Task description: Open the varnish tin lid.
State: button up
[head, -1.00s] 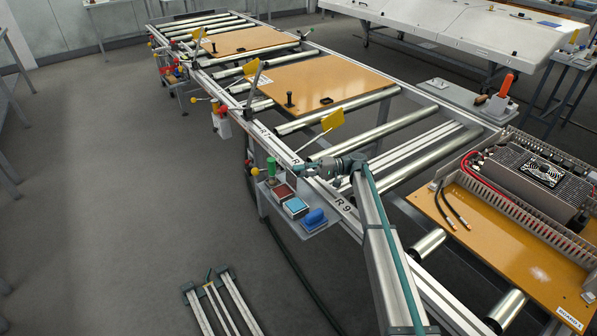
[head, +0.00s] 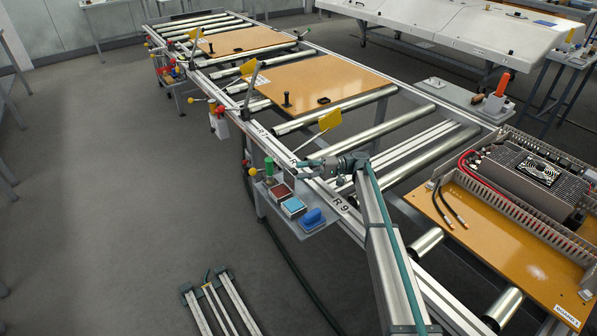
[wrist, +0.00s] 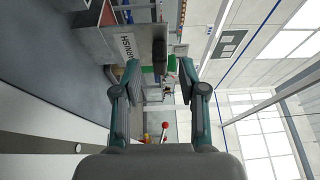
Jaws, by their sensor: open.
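My gripper (head: 308,168) is open above the near rail, beside the small side shelf, in the head view. In the wrist view my gripper (wrist: 160,70) has its two fingers apart, with a dark brown piece (wrist: 160,50) showing between them. I cannot tell whether they touch it. A white label reading VARNISH (wrist: 122,43) is on a grey face just left of the fingers in the wrist view. The tin's outline and lid are not clear there. In the head view I cannot tell which item is the varnish tin.
The side shelf (head: 310,229) holds a red square item (head: 280,191), a light blue one (head: 293,205), a blue item (head: 312,217) and a green-topped item (head: 269,166). A yellow flag (head: 330,119) stands behind my gripper.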

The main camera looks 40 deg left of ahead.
jog(key=v, duration=1)
